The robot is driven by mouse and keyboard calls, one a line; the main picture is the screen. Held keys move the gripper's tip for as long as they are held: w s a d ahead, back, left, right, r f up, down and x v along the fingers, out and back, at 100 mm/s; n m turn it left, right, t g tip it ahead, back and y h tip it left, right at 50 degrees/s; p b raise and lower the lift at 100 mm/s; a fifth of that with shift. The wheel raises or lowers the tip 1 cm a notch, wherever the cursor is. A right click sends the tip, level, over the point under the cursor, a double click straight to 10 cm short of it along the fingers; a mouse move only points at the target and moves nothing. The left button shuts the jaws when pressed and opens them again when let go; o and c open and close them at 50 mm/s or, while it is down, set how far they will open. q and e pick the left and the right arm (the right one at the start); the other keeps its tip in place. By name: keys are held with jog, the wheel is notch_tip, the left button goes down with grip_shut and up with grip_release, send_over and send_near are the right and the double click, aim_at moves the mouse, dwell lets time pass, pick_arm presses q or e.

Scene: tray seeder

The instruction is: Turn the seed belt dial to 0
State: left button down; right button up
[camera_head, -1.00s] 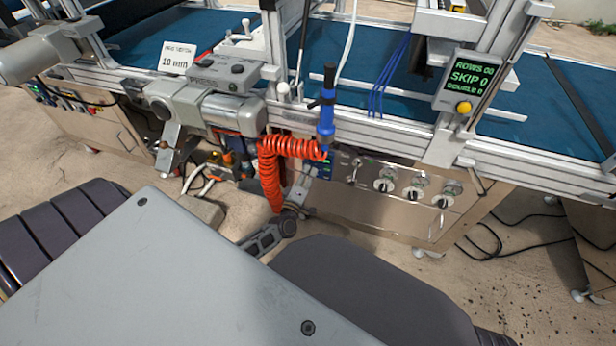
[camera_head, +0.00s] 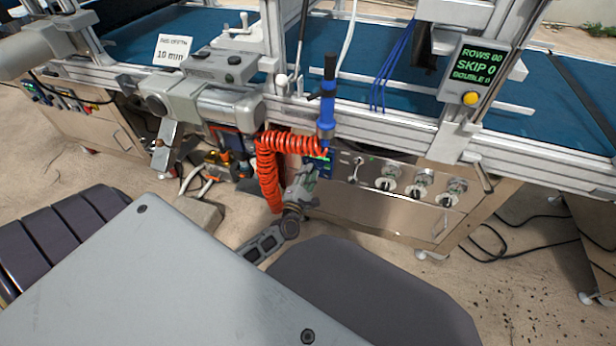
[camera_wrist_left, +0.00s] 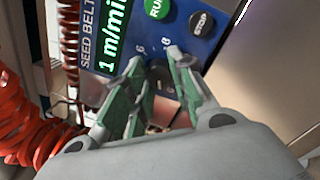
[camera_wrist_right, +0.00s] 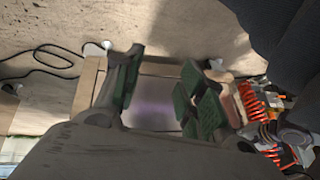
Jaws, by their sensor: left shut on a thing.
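The seed belt panel (camera_wrist_left: 118,20) is blue, with a green display (camera_wrist_left: 118,45) that reads 1 m/min, a green RUN button (camera_wrist_left: 157,6) and a black STOP button (camera_wrist_left: 201,22). Its dark dial (camera_wrist_left: 158,78) is mostly hidden by my left gripper (camera_wrist_left: 158,66). The green-padded fingers are shut on the dial from both sides. In the head view my left gripper (camera_head: 302,186) is at the panel (camera_head: 318,166), beside the orange coiled hose. My right gripper (camera_wrist_right: 163,65) shows only in the right wrist view, open, with nothing visible between its fingers.
The orange coiled hose (camera_head: 266,180) hangs just left of my left gripper. Several other knobs (camera_head: 420,184) are on the steel front to the right. A screen (camera_head: 474,68) reads ROWS 00, SKIP 0, DOUBLE 0. Black cables (camera_head: 500,245) lie on the floor.

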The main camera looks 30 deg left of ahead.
pick_arm(q)
jog(key=shift+f+n+y+b, duration=0.1)
jog(key=shift+n+y+b, duration=0.4)
jog(key=shift+n, duration=1.7)
pick_arm(e)
jog(key=shift+w+a+f+t, duration=0.1)
jog(key=shift+a+f+t, duration=0.05)
jog(key=shift+f, duration=0.75)
jog(key=shift+a+f+t, duration=0.15)
jog(key=shift+f, duration=0.75)
pick_arm(q)
jog(key=c, duration=1.3)
grip_release()
jog(key=shift+c, duration=0.2)
jog(key=shift+o, duration=0.7)
jog(key=shift+s, duration=0.1)
jog(key=r+v, duration=0.1)
jog(key=v, duration=1)
jog(key=shift+s+f, duration=0.3)
jog(key=shift+s, duration=0.15)
